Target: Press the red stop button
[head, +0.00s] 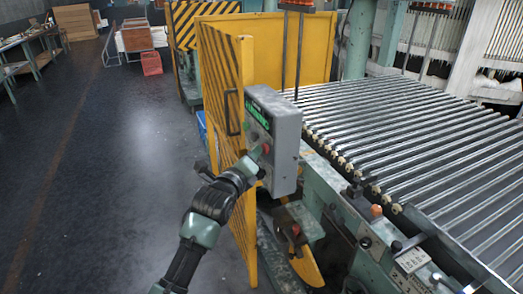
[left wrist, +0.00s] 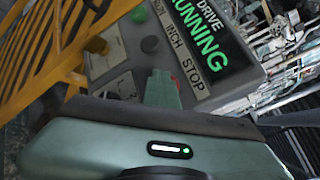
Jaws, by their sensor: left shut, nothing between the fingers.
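The red stop button (head: 266,149) is on the front of a grey control box (head: 287,135). My left gripper (head: 259,156) is shut and empty, its tips right at the button. In the left wrist view the button (left wrist: 162,73) shows just past the closed green fingers (left wrist: 164,93), which hide part of it. I cannot tell whether the tips touch it. The box's green display (left wrist: 204,35) reads "DRIVE RUNNING", with labels "INCH" and "STOP" below. My right gripper is not in view.
A yellow guard panel (head: 225,75) with black stripes stands close to the left of the box. Metal rollers (head: 400,130) lie to the right. A green machine frame (head: 345,215) is below right. The dark floor (head: 120,180) on the left is open.

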